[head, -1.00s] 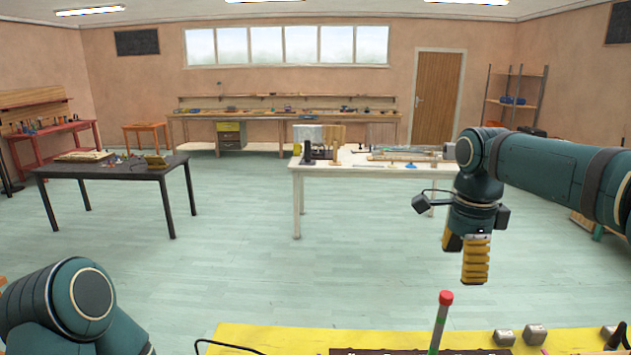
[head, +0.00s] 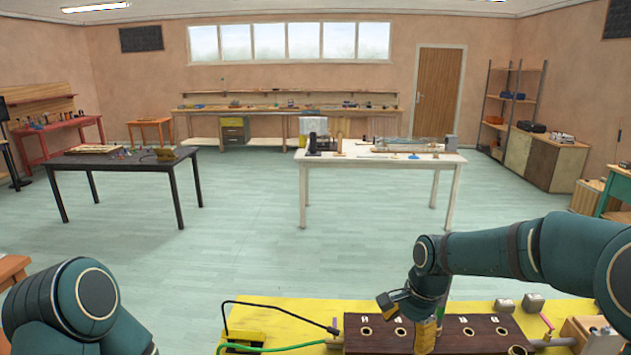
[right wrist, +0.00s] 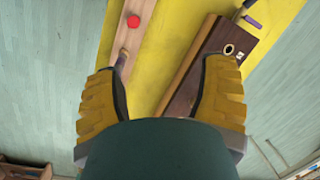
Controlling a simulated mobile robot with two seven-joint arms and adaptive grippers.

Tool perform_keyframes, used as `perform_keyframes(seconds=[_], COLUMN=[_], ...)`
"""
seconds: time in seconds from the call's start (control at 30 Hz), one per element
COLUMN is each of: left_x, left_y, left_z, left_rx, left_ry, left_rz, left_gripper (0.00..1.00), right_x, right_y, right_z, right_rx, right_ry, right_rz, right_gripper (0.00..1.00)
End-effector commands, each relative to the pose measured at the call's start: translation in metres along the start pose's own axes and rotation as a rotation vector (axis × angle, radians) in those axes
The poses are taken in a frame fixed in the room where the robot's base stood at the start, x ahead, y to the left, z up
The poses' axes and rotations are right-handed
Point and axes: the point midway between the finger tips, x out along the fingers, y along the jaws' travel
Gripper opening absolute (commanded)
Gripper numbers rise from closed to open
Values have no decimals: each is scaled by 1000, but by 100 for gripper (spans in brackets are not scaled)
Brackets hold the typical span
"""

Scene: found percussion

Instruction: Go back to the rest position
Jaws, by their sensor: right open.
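My right gripper (head: 425,336) hangs at the bottom of the head view, in front of or over a dark wooden block with holes (head: 480,325). In the right wrist view its two yellow fingers are spread wide, with nothing between them in its grip (right wrist: 163,75). Below them are the dark block (right wrist: 205,65), a pale wooden strip (right wrist: 140,35) and a round red top (right wrist: 133,21). I cannot tell how high the gripper is above them. Of my left arm only upper links show at the lower left; its gripper is out of view.
A yellow surface (head: 285,312) lies under the block, with a black cable (head: 270,306) and a green cable (head: 290,347) at left. Small metal pieces (head: 533,302) sit behind the block. A white table (head: 440,165) and a dark table (head: 120,168) stand farther off, with open floor between.

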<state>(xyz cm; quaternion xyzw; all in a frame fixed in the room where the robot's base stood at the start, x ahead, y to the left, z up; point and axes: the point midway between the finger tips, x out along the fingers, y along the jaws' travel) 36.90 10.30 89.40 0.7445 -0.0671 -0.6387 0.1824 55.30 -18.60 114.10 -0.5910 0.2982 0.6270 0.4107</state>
Motion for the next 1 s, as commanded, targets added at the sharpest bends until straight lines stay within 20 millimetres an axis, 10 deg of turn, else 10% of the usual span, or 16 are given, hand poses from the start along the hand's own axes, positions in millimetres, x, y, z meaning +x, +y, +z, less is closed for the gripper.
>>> perform_keyframes(seconds=[0.2, 0.5, 0.7, 1.0], left_x=[31, 68, 80, 81], left_y=[-12, -26, -30, -30], left_z=[6, 13, 16, 16], left_rx=[-2, -2, -1, -1], left_ry=[-5, -9, -11, -11], left_rz=[-5, -9, -11, -11], left_gripper=[47, 47, 47, 47], right_x=[155, 300, 333, 337], right_y=[31, 115, 154, 163], right_z=[37, 98, 120, 124], right_rx=[-322, -704, -853, -893], right_ry=[-75, -60, -12, 8], right_rz=[-80, -196, -219, -224], right_gripper=[71, 71, 71, 71])
